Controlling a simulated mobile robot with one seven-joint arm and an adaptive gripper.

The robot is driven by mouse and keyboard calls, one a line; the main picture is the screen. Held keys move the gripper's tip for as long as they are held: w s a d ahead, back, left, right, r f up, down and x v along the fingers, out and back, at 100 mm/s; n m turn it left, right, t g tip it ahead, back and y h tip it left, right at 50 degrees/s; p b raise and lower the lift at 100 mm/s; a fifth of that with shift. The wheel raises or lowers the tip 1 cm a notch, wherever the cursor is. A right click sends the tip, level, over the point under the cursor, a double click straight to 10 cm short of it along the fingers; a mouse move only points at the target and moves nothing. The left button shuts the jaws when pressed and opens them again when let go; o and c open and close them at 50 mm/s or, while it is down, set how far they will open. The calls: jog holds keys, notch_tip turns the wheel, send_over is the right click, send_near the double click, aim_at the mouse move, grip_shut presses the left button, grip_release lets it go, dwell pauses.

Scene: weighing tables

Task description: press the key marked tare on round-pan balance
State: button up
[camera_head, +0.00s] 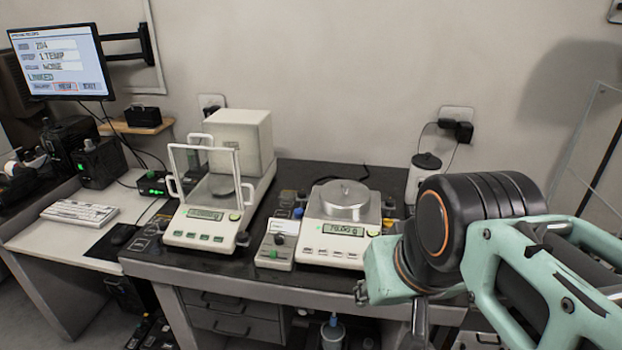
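The round-pan balance (310,234) stands on the dark-topped weighing table, right of the boxed balance. A silver round piece with a small knob (345,195) sits on top of it. Its lit display (343,230) shows digits too small to read surely. A row of small keys (328,252) runs along its front below the display; their markings are too small to read.
A second balance (205,228) with an open-framed draft shield and white housing stands left. A small white box with a dark knob (275,245) sits between the balances. A white jar (425,175) stands behind, right. A monitor (62,62) and keyboard (80,212) are far left.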

jog(key=shift+c, duration=0.3)
grip_shut()
dwell(1.1)
